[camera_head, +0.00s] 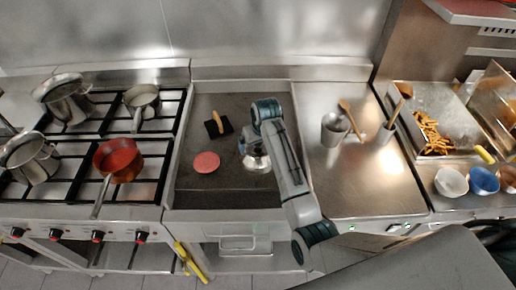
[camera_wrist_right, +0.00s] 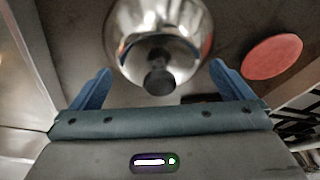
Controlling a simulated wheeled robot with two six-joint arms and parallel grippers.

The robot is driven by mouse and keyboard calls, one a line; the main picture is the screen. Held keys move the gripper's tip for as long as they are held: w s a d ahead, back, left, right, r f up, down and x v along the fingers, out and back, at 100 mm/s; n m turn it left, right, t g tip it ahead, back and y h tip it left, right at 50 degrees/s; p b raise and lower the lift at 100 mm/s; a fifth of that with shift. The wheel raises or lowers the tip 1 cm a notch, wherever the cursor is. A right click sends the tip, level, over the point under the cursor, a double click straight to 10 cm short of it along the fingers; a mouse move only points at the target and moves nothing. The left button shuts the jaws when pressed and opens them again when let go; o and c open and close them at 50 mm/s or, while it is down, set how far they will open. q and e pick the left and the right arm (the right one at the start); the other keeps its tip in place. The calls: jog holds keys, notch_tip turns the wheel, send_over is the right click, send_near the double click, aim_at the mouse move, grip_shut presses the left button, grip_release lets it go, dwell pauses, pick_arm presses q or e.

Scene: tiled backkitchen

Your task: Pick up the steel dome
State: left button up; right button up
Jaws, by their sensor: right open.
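The steel dome (camera_head: 257,164) sits on the dark griddle, partly hidden by my right arm in the head view. In the right wrist view the shiny round dome (camera_wrist_right: 160,28) shows with its dark knob (camera_wrist_right: 159,81) toward the gripper. My right gripper (camera_wrist_right: 160,69) is open, with one blue finger on each side of the knob and a gap on both sides. I cannot tell from the frames how high the fingers are above the dome. In the head view the right gripper (camera_head: 244,146) is mostly hidden at the dome. My left gripper is not in view.
A pink round patty (camera_head: 206,162) and a black press with a wooden handle (camera_head: 217,124) lie on the griddle (camera_head: 200,194) left of the dome. A stove with several pots and a red pan (camera_head: 117,158) is at left. A steel counter (camera_head: 360,188) is at right.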

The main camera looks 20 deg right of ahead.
jog(key=c, duration=0.3)
jog(key=shift+s, duration=0.15)
jog(key=c, duration=1.5)
grip_shut()
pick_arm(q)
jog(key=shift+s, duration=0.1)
